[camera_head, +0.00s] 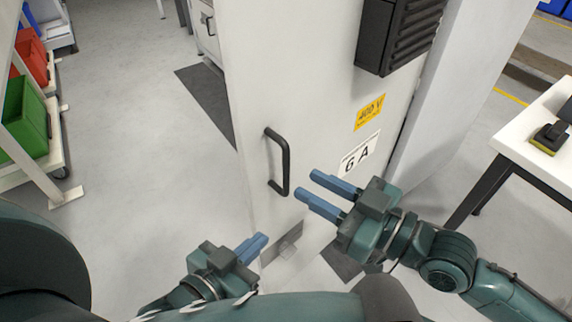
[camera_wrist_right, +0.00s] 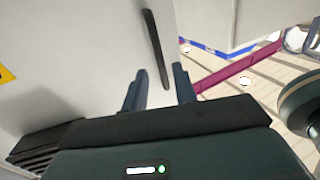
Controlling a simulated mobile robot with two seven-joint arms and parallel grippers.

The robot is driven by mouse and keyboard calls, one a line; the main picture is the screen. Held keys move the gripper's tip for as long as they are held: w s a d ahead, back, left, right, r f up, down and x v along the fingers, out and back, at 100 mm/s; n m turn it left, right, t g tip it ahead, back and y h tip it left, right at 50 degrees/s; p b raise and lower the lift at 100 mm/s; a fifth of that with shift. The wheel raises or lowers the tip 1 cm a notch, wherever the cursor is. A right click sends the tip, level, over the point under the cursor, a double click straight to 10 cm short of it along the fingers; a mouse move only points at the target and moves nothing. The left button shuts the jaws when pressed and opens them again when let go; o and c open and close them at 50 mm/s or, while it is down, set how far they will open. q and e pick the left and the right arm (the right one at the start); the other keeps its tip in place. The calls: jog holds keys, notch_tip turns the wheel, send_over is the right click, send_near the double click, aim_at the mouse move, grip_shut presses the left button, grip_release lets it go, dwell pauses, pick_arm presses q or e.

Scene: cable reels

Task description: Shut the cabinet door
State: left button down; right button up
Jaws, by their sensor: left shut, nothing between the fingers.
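The white cabinet door (camera_head: 320,60) fills the middle of the head view, with a grey panel to its right. I cannot tell how far the door stands open. Its black bar handle (camera_head: 287,165) is upright near the left edge. My right gripper (camera_head: 312,182) is open just right of the handle, its blue fingers pointing at it. In the right wrist view, the handle (camera_wrist_right: 155,50) shows beyond the gap between the fingers (camera_wrist_right: 160,82), with nothing held. My left gripper (camera_head: 263,239) is shut and empty, low and in front of the door's lower left corner.
A black vented box (camera_head: 400,35) sticks out from the door above a yellow label (camera_head: 369,112) and a "6A" label. A white table (camera_head: 535,140) stands at the right. A rack with a green bin (camera_head: 25,118) is at the left.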

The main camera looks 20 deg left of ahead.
aim_at(289, 174)
jog(key=shift+x, duration=3.1)
jog(key=shift+c, duration=0.5)
grip_shut()
